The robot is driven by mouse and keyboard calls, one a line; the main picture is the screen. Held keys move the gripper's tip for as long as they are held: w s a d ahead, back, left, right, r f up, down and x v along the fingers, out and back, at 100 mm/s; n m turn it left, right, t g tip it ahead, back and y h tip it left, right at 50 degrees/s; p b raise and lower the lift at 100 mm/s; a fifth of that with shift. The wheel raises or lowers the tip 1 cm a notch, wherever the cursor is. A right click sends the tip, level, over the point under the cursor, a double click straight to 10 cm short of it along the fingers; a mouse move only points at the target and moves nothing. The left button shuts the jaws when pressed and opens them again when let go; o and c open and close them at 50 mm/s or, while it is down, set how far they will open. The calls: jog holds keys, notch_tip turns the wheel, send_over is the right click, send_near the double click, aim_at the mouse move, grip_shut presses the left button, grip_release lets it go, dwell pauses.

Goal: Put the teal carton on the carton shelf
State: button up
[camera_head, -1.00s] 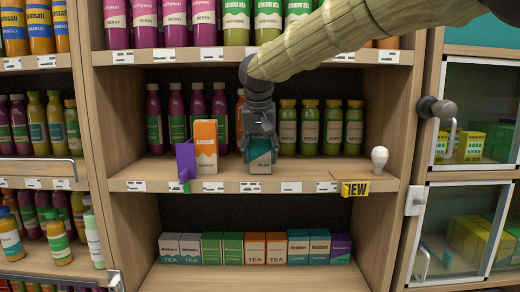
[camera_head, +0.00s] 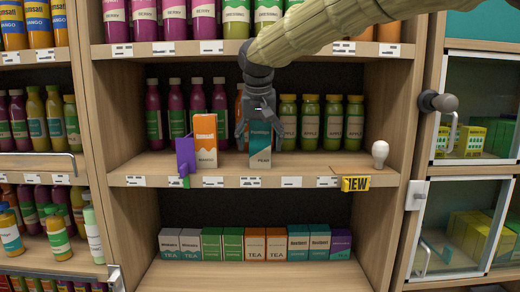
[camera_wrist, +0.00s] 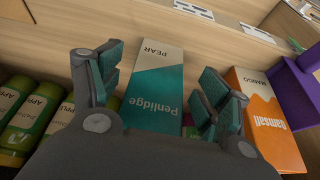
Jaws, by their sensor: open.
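The teal carton (camera_head: 260,147), white and teal with a PEAR label, stands upright on the middle shelf (camera_head: 225,168) near its front edge. My gripper (camera_head: 259,131) is at its top, reaching from above, with the fingers spread on either side. In the wrist view the carton (camera_wrist: 154,88) shows between the two open fingers (camera_wrist: 160,92), with gaps on both sides. An orange and white mango carton (camera_head: 205,141) stands upright on the same shelf to its left; it also shows in the wrist view (camera_wrist: 262,112).
A purple bracket-like object (camera_head: 184,155) stands left of the mango carton. Green apple bottles (camera_head: 310,128) and purple bottles (camera_head: 197,112) line the back. A white bulb-shaped object (camera_head: 380,154) and a NEW sign (camera_head: 356,184) are at right. Tea boxes (camera_head: 254,243) fill the shelf below.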

jog(key=b+v, duration=0.3)
jog(key=v, duration=0.7)
jog(key=shift+s+f, duration=0.1)
dwell(1.2)
